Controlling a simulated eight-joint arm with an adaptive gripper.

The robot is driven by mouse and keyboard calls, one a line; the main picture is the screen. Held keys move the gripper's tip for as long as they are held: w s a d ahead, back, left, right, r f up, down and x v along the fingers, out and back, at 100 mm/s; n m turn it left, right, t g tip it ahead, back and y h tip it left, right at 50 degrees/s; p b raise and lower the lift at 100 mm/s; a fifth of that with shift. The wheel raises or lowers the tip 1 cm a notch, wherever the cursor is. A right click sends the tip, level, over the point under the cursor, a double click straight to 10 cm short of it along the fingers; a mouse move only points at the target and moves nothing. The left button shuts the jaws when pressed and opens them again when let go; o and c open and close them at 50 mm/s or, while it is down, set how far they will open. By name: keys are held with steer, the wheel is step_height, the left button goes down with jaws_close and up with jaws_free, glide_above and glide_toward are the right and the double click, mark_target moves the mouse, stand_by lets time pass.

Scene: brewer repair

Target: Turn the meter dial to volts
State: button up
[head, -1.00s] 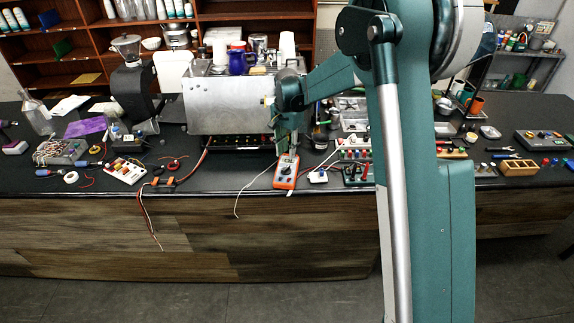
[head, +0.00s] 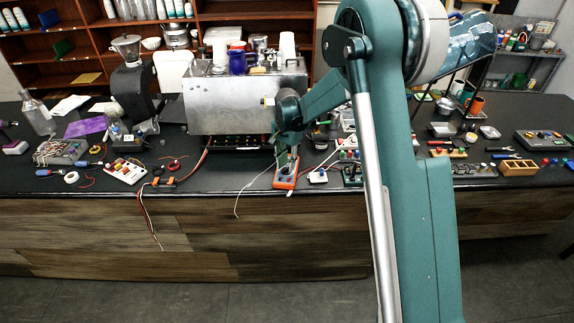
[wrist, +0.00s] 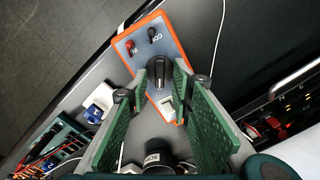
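The orange-rimmed meter (head: 285,180) lies near the front edge of the bench in the head view, its upper part hidden by my gripper (head: 287,152). In the wrist view the meter (wrist: 131,50) shows its grey face with a red and a black jack. Its black dial (wrist: 158,70) sits between the two green fingers of my gripper (wrist: 161,79). The fingers are apart, one on each side of the dial; I cannot tell whether either touches it. A small pale window shows below the dial, partly hidden. The dial's marks are not readable.
A white cable runs beside the meter and over the bench edge (head: 238,205). A small white block with a blue knob (head: 318,177) sits close on the right. The steel brewer (head: 235,105) stands behind. Bare bench top (head: 235,173) lies left of the meter.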

steer(key=shift+f, duration=0.35)
jaws_close()
steer(key=shift+n+b, duration=0.45)
steer(key=shift+n, duration=0.05)
steer(key=shift+f+n+b, duration=0.15)
steer(key=shift+n+b, duration=0.5)
steer(key=shift+n, duration=0.25)
steer(key=shift+a+n+b, duration=0.15)
steer(key=shift+n+b, duration=0.75)
steer(key=shift+n, duration=0.7)
steer(key=shift+n+b, duration=0.3)
steer(key=shift+n, duration=0.4)
